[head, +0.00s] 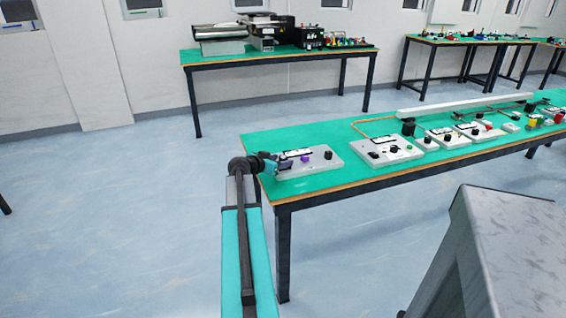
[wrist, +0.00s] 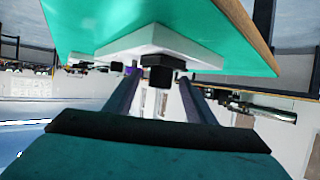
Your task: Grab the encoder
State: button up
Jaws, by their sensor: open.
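My gripper (head: 271,162) is at the left end of the near green table, beside a grey-white control panel (head: 318,167). The wrist view looks along the two dark fingers of my gripper (wrist: 160,82), which are apart and empty. A black knob (wrist: 160,68) on the panel's near end shows between and beyond the fingertips; I cannot tell whether they touch it. It looks like the encoder, but no label is readable. A purple knob (wrist: 132,69) is partly hidden beside the left finger. In the head view my gripper hides the panel's near left corner.
The panel also carries another black knob (head: 328,155) and a small display. Another equipment table (head: 280,58) stands behind.

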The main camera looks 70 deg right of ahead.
aim_at(281, 159)
jog(key=shift+s+d+f, duration=0.1)
jog(key=shift+d+f, duration=0.05)
jog(key=shift+d, duration=0.25)
jog(key=c, duration=1.2)
jog(key=shift+r, duration=1.65)
jog(key=s+a+r+b, duration=0.1)
jog(key=s+a+b, duration=0.5)
jog(key=a+b, duration=0.4)
jog(key=shift+s+a, duration=0.2)
jog(key=shift+a, duration=0.75)
jog(key=b, duration=0.5)
jog(key=shift+s+a+r, duration=0.1)
jog(key=shift+s+a, duration=0.1)
jog(key=shift+a, duration=0.15)
